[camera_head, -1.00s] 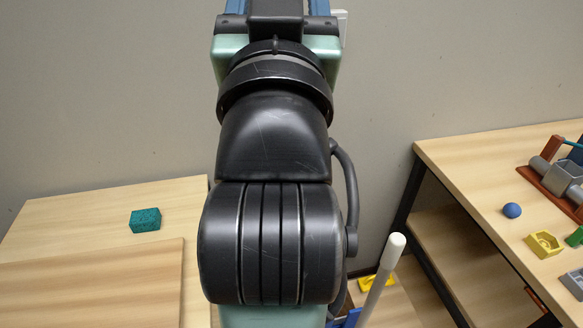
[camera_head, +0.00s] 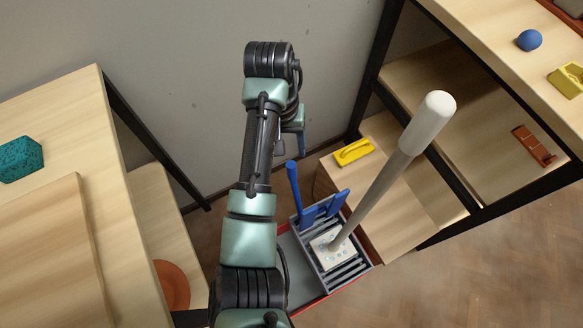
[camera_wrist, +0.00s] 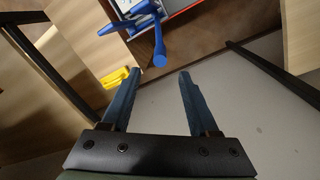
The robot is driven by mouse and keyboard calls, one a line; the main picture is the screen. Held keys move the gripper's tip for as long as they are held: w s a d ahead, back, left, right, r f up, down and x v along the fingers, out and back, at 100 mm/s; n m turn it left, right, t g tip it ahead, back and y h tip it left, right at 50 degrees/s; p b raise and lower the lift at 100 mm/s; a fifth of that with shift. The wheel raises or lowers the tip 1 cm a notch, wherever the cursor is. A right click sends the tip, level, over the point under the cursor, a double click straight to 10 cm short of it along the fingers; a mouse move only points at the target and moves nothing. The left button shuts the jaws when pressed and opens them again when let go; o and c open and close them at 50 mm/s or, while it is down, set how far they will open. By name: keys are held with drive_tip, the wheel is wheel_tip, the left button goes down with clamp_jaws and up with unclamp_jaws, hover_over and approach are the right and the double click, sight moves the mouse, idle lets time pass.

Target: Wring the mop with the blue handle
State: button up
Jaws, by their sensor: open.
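The wringer's blue handle (camera_head: 292,184) rises from a grey slatted wringer (camera_head: 345,280) with blue plates at its back. The handle also shows in the wrist view (camera_wrist: 160,50), its rounded end just beyond my fingertips. The mop, a pale pole with a white grip (camera_head: 384,185), leans up to the right out of the wringer; a pale block with dots is at its foot. My gripper (camera_wrist: 157,77) is open and empty, with its blue fingers on either side of the line towards the handle and apart from it. In the head view my arm partly hides it.
A yellow brush-like item (camera_head: 354,152) lies on the low wooden surface right of the wringer. A right-hand shelf table holds a blue ball (camera_head: 529,40). At left, a table bears a teal sponge (camera_head: 20,159); a brown disc (camera_head: 171,285) lies on its lower shelf.

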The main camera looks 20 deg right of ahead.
sight(290, 164)
drive_tip(key=f+b, duration=0.1)
drive_tip(key=f, duration=0.6)
drive_tip(key=d+f+b, duration=0.1)
drive_tip(key=f, duration=0.3)
drive_tip(key=shift+s+b, duration=0.1)
drive_tip(key=shift+b, duration=0.25)
clamp_jaws()
idle(0.7)
